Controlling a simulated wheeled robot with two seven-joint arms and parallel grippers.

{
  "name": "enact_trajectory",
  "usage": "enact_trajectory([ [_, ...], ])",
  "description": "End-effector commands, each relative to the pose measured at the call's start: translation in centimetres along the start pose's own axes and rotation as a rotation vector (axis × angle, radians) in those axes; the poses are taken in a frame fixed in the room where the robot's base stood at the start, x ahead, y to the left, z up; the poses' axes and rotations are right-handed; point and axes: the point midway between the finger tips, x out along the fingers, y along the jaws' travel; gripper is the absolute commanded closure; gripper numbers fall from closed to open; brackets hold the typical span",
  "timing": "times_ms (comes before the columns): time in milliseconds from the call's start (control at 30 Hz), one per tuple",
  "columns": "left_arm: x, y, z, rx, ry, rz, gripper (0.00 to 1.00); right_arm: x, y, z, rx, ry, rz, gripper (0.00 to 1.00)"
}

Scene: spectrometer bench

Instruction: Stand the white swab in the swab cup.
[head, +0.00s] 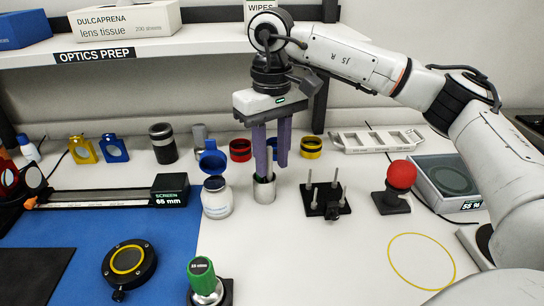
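The swab cup (264,191) is a small silvery cylinder standing upright on the white bench, just right of a white jar. My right gripper (271,172) points straight down over it. Its two purple fingers are apart, and the nearer one reaches down to the cup's mouth. A narrow pale shape and a bit of green show at the mouth between and beside the fingers. I cannot make out clearly whether this is the white swab, or whether it touches the fingers. My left gripper is not in view.
The white jar (217,199) with a raised blue lid stands close left of the cup. A black post base (327,201) and a red-knobbed block (397,188) stand to the right. Coloured rings sit behind. A yellow circle (421,261) marks clear bench at front right.

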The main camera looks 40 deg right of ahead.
Motion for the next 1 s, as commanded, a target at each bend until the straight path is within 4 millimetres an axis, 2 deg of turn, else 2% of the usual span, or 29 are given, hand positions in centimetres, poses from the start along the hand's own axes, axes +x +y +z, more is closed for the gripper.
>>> enact_trajectory([
  [167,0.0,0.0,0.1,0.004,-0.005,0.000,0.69,0.0,0.0,0.0,0.000,0.000,0.000,0.69],
  [500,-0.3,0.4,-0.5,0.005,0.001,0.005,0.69,-6.8,-0.1,-0.1,-0.001,0.004,-0.001,0.69],
  [667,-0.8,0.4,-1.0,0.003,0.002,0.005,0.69,-9.4,0.0,0.0,-0.001,0.003,0.000,0.69],
  [800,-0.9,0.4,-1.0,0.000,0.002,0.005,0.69,-10.3,0.0,0.0,0.000,0.001,0.000,0.69],
  [1000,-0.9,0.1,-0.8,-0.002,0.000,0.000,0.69,-10.3,0.0,0.0,-0.001,-0.001,0.000,0.69],
])
